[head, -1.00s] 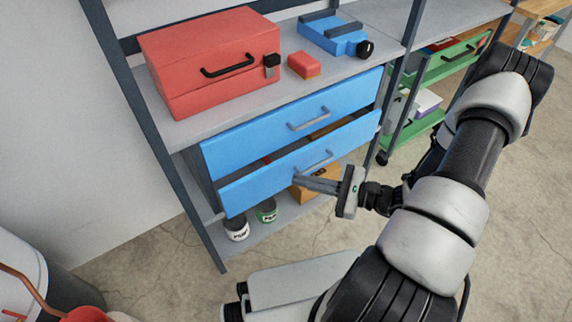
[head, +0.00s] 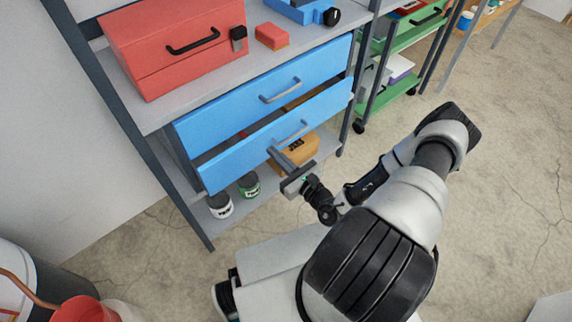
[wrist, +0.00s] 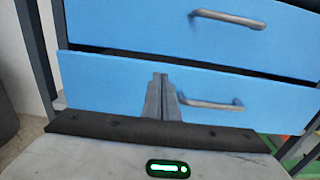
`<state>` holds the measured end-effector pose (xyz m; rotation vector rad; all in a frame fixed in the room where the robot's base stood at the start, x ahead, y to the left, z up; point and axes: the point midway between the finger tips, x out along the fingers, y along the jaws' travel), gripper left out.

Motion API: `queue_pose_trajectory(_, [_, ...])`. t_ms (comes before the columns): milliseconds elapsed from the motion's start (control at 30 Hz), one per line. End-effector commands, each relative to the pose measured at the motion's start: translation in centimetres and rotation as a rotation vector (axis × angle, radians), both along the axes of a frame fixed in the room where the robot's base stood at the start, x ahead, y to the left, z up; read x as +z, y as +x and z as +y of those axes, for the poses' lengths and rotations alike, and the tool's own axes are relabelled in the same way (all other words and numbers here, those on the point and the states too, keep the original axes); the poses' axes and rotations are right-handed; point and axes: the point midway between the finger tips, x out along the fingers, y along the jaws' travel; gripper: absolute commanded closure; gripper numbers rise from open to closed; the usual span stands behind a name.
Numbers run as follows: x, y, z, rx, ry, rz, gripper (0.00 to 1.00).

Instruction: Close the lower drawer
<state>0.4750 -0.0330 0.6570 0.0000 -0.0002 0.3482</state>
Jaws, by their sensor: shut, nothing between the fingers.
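The lower drawer (head: 235,160) is a blue front with a grey bar handle (head: 291,133). It stands partly open, with a dark gap showing above its front. The upper blue drawer (head: 230,107) is above it. My gripper (head: 274,153) is shut and empty, its fingertips close to the lower drawer front, just below and left of the handle. In the wrist view, the fingers (wrist: 160,82) overlap the lower drawer front (wrist: 110,88), left of its handle (wrist: 210,104). I cannot tell whether the fingertips touch the front.
A red toolbox (head: 180,45) and a red block (head: 271,36) sit on the shelf above. Paint cans (head: 220,205) and a yellow-orange box (head: 298,149) stand on the bottom shelf. A green cart (head: 402,70) is at right. Open concrete floor lies right of my arm.

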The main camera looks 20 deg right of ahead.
Motion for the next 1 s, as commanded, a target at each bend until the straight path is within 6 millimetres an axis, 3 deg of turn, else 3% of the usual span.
queue_pose_trajectory(100, [-0.2, 2.2, 0.8, 0.001, -0.001, -0.001, 1.0])
queue_pose_trajectory(300, [-0.1, 4.5, 1.6, 0.001, 0.0, 0.0, 1.0])
queue_pose_trajectory(800, [0.1, 5.3, 1.9, 0.001, 0.0, 0.0, 1.0])
queue_pose_trajectory(1000, [0.2, 8.5, 3.2, 0.003, -0.002, -0.002, 1.0])
